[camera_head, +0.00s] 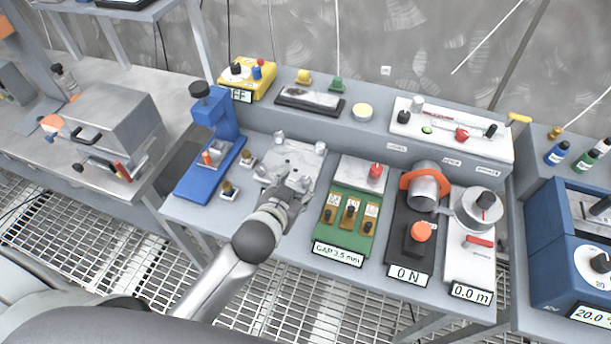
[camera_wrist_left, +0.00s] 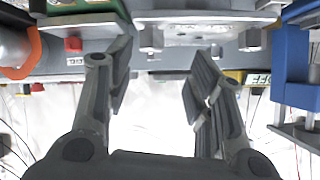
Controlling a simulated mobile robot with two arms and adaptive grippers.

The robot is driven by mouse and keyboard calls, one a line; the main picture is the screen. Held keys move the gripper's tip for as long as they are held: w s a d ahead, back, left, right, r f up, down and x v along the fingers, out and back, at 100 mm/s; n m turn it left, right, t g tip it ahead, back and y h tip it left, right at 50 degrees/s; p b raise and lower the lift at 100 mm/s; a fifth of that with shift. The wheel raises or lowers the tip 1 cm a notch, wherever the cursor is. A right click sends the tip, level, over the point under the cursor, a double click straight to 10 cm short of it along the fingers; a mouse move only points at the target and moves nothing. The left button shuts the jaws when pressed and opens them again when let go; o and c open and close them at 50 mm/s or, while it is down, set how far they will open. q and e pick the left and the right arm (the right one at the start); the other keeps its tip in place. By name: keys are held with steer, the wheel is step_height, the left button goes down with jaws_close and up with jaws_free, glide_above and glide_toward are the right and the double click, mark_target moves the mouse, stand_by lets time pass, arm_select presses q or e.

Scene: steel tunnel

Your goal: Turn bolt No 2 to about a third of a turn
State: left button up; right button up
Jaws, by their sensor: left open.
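A grey metal plate (camera_head: 292,158) with bolts at its corners lies on the bench, between the blue press and the green board. One bolt (camera_head: 321,147) shows at its back right and another (camera_head: 279,136) at its back left. I cannot read any bolt number, so I cannot tell which is No 2. My left gripper (camera_head: 297,181) is over the plate's front right part and hides what is below it. In the wrist view the left gripper (camera_wrist_left: 160,68) has its fingers wide apart with nothing between them. The plate (camera_wrist_left: 190,18) and several bolts (camera_wrist_left: 217,50) show beyond the fingertips. My right gripper is not in view.
The blue press (camera_head: 213,150) stands left of the plate, with small brass-topped blocks (camera_head: 229,190) beside it. The green board (camera_head: 335,235), reading "GAP 3.5 mm", is close on the right. A force unit (camera_head: 409,240) reading "0 N" stands farther right.

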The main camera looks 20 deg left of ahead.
arm_select(q)
steer(key=w+d+r+m+t+h, duration=0.35)
steer(key=d+r+m+h, duration=0.2)
steer(key=d+r, duration=0.4)
steer(key=w+d+r+m+t+h, duration=0.2)
steer(key=w+d+r+m+h, duration=0.3)
steer(key=r, duration=0.7)
steer(key=s+d+m+g+h, duration=0.85)
steer(key=d+m+g, duration=0.45)
steer(key=m+g, duration=0.2)
steer(key=m+g+y, duration=0.1)
steer(key=g+y, duration=0.2)
steer(key=y, duration=1.6)
glide_toward(305, 179)
steer(key=shift+t, duration=0.25)
steer(key=f+p, duration=0.1)
steer(key=f, duration=0.1)
steer(key=f+p, duration=0.1)
steer(key=f, duration=0.2)
steer(key=f+p, duration=0.1)
steer(key=f, duration=0.1)
steer(key=shift+s+d+f, duration=0.15)
steer(key=shift+s+f, duration=0.1)
steer(key=shift+f, duration=0.15)
steer(key=shift+f+p, duration=0.3)
steer(key=shift+f, duration=0.45)
steer(key=c, duration=1)
